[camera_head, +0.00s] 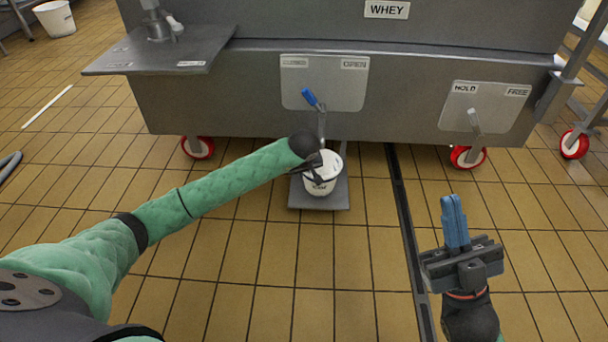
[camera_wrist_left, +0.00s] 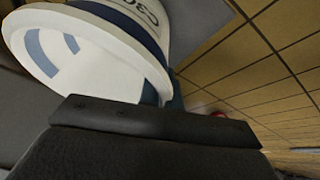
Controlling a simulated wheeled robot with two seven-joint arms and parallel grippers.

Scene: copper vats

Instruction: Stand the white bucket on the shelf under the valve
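The white bucket (camera_head: 324,181), with dark lettering, is upright at the small grey shelf (camera_head: 338,201) below the valve (camera_head: 316,110). Whether its base touches the shelf is hard to tell. The valve's blue handle leans toward the CLOSED label. My left gripper (camera_head: 314,168) is at the bucket's near left rim; its fingers are mostly hidden. In the left wrist view the bucket (camera_wrist_left: 100,60) fills the upper left, with its open mouth and blue band close to my gripper. Whether the fingers are shut on it is unclear. My right gripper (camera_head: 455,222) is empty, its blue fingers together.
The steel vat (camera_head: 230,110) marked WHEY stands above the shelf on red wheels (camera_head: 199,147). A HOLD/FREE lever plate (camera_head: 485,111) is on its right. A floor drain (camera_head: 404,215) runs right of the shelf. Another white bucket (camera_head: 54,18) stands far left. Tiled floor in front is clear.

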